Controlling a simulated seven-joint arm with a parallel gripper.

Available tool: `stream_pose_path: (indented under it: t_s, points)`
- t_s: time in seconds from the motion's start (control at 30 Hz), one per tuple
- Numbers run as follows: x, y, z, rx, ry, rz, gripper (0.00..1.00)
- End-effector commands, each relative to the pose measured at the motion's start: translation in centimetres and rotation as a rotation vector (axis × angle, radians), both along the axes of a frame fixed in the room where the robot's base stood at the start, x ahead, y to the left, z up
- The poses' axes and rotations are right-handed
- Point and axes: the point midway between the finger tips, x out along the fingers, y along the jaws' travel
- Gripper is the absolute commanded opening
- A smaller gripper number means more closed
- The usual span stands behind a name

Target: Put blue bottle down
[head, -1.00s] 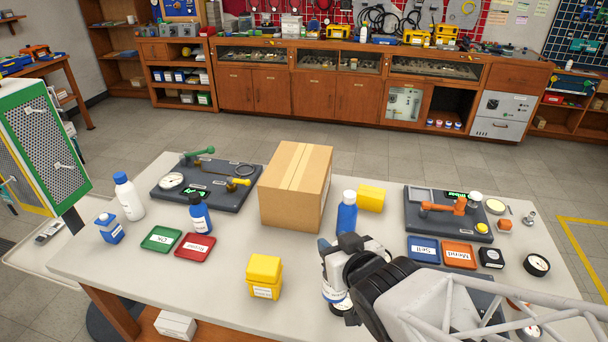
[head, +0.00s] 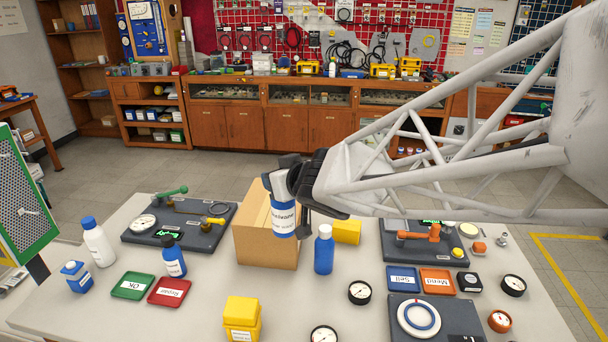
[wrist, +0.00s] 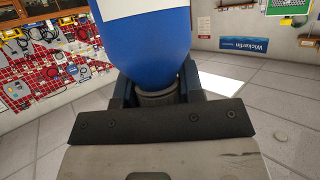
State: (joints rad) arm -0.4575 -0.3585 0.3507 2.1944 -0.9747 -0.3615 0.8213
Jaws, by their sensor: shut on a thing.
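My gripper (head: 279,182) is shut on the neck end of a blue bottle (head: 283,216) with a white label. The bottle hangs below the gripper, slightly tilted, in front of the cardboard box (head: 262,247) in the head view. I cannot tell its exact height above the table (head: 205,302). In the wrist view the held blue bottle (wrist: 150,45) fills the top middle, its narrow end between the fingers. Another blue bottle (head: 323,254) with a pale cap stands upright on the table, right of the box. A dark-capped blue bottle (head: 173,262) stands at the left.
Green (head: 133,286) and red (head: 168,291) trays lie at the left, blue (head: 403,279) and orange (head: 437,281) trays at the right. A yellow container (head: 241,318) stands at the front. A gauge (head: 360,292) lies near the middle. Table around the yellow container is partly bare.

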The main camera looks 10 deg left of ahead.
Motion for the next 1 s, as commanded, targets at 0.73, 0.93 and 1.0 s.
stream_pose_path:
  t_s: [0.73,0.93,1.0]
  points:
    - [1.8,0.8,0.7,-0.005,0.001,0.007,0.00]
    - [3.8,2.0,0.4,-0.006,0.001,0.007,0.00]
    - [4.8,2.6,0.3,-0.006,0.001,0.007,0.00]
